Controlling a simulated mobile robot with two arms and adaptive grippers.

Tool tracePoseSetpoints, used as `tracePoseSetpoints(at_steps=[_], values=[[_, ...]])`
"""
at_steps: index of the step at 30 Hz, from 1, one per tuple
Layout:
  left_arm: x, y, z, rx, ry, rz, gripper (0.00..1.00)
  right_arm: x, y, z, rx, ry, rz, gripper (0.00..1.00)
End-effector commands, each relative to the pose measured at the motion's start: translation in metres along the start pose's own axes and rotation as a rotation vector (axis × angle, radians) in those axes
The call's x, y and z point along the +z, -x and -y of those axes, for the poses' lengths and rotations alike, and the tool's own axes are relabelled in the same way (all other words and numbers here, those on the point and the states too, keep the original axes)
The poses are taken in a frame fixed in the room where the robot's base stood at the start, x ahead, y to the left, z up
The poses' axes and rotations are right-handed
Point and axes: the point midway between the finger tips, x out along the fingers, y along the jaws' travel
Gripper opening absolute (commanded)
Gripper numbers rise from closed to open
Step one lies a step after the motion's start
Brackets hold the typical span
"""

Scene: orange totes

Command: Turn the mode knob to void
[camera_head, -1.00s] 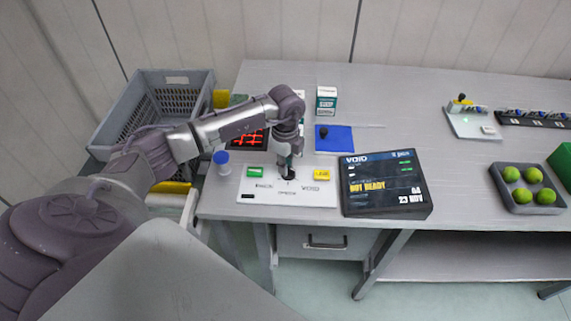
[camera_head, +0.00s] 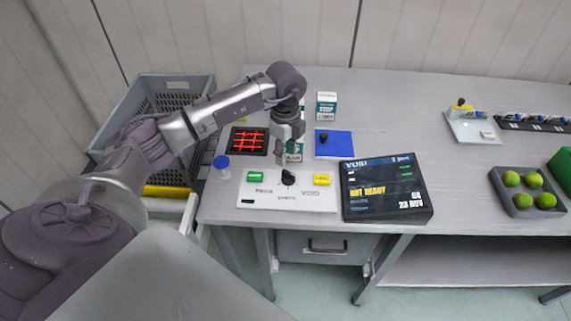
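The mode knob (camera_head: 288,178) is a small black knob on a white panel (camera_head: 262,201) with printed labels, the right one reading VOID. It stands between a green button (camera_head: 258,177) and a yellow button (camera_head: 321,179). I cannot tell exactly where its pointer aims. My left gripper (camera_head: 287,162) points down just above and behind the knob, apart from it as far as I can see. Its fingers are too small to tell open from shut. A dark display (camera_head: 385,188) right of the panel shows VOID at its top and NOT READY in yellow. My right gripper is out of view.
A blue-capped container (camera_head: 222,167) stands left of the panel. Behind are a dark tile with red lines (camera_head: 249,140), a blue pad (camera_head: 334,144) and a small box (camera_head: 326,106). A tray of green balls (camera_head: 525,207) is at right.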

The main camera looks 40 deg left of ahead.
Motion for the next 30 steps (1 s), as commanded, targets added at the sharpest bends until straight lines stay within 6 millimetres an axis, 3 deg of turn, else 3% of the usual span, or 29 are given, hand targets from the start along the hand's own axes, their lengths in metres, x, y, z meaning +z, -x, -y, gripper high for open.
tracePoseSetpoints(at_steps=[3, 9, 27, 30], values=[[0.001, 0.024, 0.001, -0.004, 0.001, 0.001, 0.40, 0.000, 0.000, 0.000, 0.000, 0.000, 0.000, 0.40], [0.000, 0.047, 0.001, -0.002, 0.001, 0.001, 0.40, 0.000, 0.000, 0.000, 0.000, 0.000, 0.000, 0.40], [0.000, 0.050, 0.000, -0.001, 0.001, 0.000, 0.40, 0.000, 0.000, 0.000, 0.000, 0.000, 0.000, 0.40], [-0.009, 0.047, 0.000, -0.007, -0.025, -0.029, 0.40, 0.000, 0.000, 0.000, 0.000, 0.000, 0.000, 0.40]])
